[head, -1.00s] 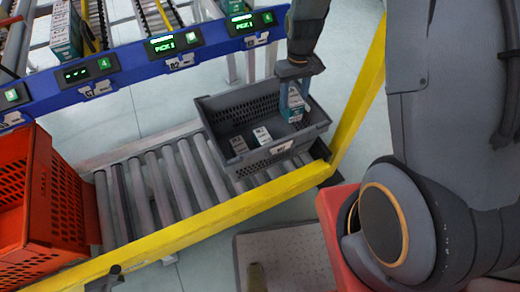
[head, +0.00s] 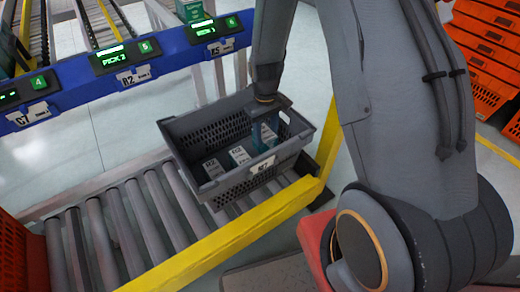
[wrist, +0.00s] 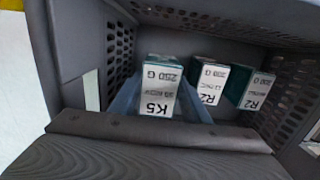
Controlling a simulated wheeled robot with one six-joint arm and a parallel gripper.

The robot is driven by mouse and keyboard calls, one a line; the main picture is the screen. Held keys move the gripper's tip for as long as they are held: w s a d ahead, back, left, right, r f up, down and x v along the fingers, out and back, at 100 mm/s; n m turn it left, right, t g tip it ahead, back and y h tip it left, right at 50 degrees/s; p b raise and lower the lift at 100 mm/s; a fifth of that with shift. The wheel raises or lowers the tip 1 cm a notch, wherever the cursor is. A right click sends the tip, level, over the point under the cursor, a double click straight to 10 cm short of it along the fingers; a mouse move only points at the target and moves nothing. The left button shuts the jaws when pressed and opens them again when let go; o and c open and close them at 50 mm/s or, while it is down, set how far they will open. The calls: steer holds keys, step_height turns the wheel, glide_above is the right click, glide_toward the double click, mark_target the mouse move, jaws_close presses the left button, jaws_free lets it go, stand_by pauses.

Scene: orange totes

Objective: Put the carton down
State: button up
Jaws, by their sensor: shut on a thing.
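The held carton (head: 265,131) is teal and white and stands upright inside the grey tote (head: 182,166), in its right part. In the wrist view its white top (wrist: 158,98) reads K5. My gripper (head: 267,118) reaches down into the tote and is shut on this carton. In the wrist view my gripper (wrist: 160,84) has a finger on either side of it. Two other cartons, marked R2, stand in the tote: one (head: 239,156) beside the held carton, another (head: 213,169) farther left. Whether the held carton's bottom touches the tote floor is hidden.
The tote sits on a roller conveyor (head: 130,225) behind a yellow rail (head: 215,245). A blue beam with pick displays (head: 120,68) runs behind. An orange tote (head: 22,262) is at the lower left. Orange crates (head: 490,50) stand at the upper right.

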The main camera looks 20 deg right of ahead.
steer(key=shift+f+b, duration=0.45)
steer(key=shift+f, duration=2)
steer(key=shift+f, duration=0.3)
steer(key=o, duration=1.2)
